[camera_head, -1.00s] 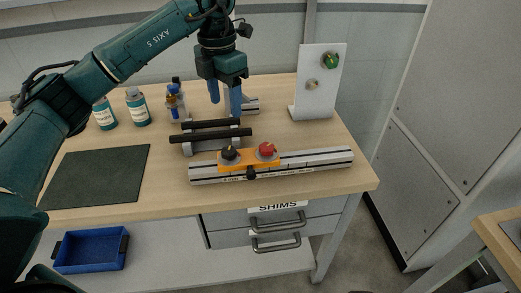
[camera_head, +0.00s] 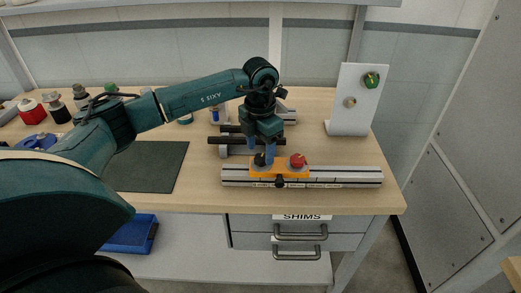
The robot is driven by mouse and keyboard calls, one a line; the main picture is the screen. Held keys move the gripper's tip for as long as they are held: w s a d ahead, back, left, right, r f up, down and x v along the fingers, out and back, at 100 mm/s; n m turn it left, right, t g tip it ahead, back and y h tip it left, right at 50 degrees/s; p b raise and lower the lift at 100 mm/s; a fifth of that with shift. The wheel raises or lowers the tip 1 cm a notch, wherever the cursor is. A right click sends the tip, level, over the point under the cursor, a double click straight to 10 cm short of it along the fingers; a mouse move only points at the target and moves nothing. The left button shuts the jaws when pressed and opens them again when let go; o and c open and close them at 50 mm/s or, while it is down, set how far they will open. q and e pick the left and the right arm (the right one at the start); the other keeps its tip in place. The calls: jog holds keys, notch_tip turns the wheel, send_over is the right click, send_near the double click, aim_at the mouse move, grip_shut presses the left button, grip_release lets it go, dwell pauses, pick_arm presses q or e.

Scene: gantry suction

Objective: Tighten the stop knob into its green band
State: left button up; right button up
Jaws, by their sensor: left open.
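An orange stop block (camera_head: 291,173) sits on a silver slotted rail (camera_head: 340,176) along the table's front. On top it carries a black knob (camera_head: 259,160) at left and a red knob (camera_head: 298,160) at right. A smaller dark knob (camera_head: 280,182) is on its front face. My left gripper (camera_head: 260,154) points down from above with its blue fingers open, one on each side of the black knob. I cannot tell whether they touch it. A green band on any of these knobs is too small to make out. My right gripper is not in view.
A white upright panel (camera_head: 352,115) with a green knob (camera_head: 371,80) and a beige knob (camera_head: 350,102) stands at back right. Black rods (camera_head: 228,141) lie behind the rail. A dark mat (camera_head: 155,166) lies left. Bottles (camera_head: 80,97) stand at back left. The table right of the rail is clear.

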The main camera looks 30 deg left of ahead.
pick_arm(q)
jog(key=shift+f, duration=0.95)
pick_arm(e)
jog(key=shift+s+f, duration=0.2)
